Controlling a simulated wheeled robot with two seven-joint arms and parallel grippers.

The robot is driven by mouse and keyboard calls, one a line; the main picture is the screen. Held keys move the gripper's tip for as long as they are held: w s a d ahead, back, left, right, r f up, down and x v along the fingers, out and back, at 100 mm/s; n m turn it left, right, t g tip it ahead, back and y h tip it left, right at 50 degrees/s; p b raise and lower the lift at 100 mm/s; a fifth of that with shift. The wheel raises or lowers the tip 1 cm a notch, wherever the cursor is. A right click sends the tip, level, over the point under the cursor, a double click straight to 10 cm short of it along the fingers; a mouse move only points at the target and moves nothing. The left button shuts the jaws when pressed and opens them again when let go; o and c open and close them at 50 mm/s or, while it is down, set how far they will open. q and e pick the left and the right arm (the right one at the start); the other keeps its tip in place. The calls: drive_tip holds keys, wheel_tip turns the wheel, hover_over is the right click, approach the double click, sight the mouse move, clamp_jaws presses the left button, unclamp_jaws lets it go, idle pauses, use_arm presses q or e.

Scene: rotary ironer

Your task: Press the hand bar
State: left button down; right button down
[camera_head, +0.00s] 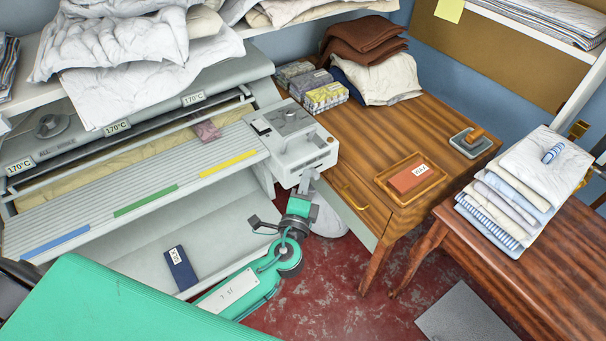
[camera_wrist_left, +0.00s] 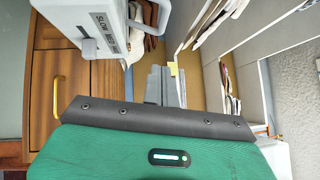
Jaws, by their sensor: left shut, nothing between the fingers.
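The grey ironer (camera_head: 120,185) fills the left of the head view. A long thin pale bar (camera_head: 100,156) runs across its front above the cream roller cloth and looks like the hand bar. The bar is not seen in the left wrist view. My left gripper (camera_head: 308,181) is beside the ironer's right end, just under and in front of the grey control box (camera_head: 298,143), apart from the bar. In the left wrist view its fingers (camera_wrist_left: 165,86) are shut with nothing between them, and the control box (camera_wrist_left: 95,30) is at upper left. My right gripper is not in view.
A wooden desk (camera_head: 345,125) with a yellow drawer handle stands right of the control box. A second table (camera_head: 530,255) holds folded linen (camera_head: 525,185). A ribbed feed board (camera_head: 70,225) slopes along the ironer's front. A shelf with linen overhangs it.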

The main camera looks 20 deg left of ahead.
use_arm(q)
drive_tip(key=p, duration=0.2)
approach(305, 133)
drive_tip(key=w+d, duration=0.2)
drive_tip(key=w, duration=0.1)
drive_tip(key=shift+w+a+r+p, duration=0.15)
drive_tip(key=shift+w+a+p, duration=0.35)
drive_tip(key=shift+w, duration=0.1)
drive_tip(key=shift+w+a+r+p, duration=0.15)
drive_tip(key=shift+w+a+p, duration=0.25)
drive_tip(key=shift+w, duration=0.2)
drive_tip(key=shift+w+a, duration=0.25)
drive_tip(key=shift+a, duration=0.15)
